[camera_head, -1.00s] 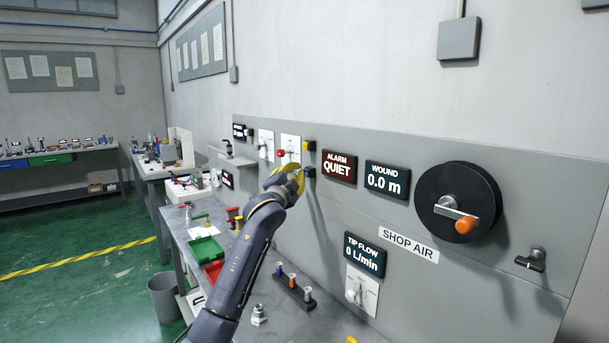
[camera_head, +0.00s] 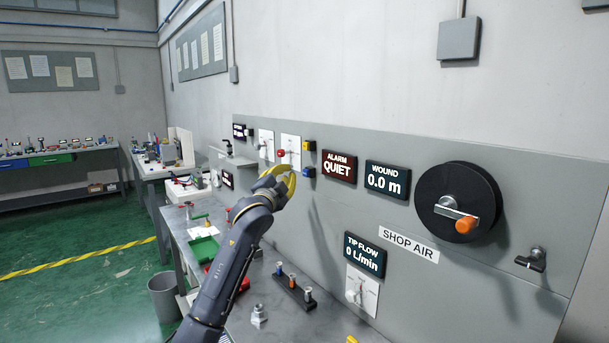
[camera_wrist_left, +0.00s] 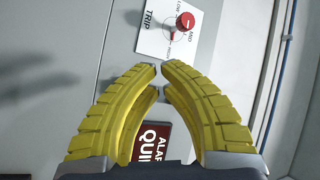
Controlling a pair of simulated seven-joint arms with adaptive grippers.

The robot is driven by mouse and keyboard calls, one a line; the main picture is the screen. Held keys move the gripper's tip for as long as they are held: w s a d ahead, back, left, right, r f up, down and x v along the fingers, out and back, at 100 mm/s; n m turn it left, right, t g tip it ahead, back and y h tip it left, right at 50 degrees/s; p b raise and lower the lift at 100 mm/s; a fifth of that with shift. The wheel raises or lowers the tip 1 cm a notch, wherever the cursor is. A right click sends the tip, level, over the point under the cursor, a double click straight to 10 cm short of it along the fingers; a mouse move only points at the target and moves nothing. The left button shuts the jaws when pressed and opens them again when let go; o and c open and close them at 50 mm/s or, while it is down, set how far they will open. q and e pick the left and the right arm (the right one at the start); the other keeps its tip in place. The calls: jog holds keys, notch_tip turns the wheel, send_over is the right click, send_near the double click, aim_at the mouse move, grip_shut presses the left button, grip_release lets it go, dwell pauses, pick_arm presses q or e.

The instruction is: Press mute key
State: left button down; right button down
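I cannot read a mute label on either. The alarm display (camera_head: 339,166) beside them reads "ALARM QUIET"; part of it shows in the left wrist view (camera_wrist_left: 152,143). My left gripper (camera_head: 291,178), with yellow fingers, is just left of the blue key, apart from it in the picture. In the left wrist view its fingertips (camera_wrist_left: 160,68) come together with nothing seen held. My right gripper is out of view.
A white switch plate with a red knob (camera_head: 281,153) is left of the keys; the wrist view shows it marked "TRIP" (camera_wrist_left: 150,19). The "WOUND" display (camera_head: 387,180) and black reel (camera_head: 456,195) are to the right. A bench with trays lies below.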

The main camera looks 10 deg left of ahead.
pick_arm(q)
jog(key=shift+s+a, duration=0.95)
jog(key=shift+s, duration=0.25)
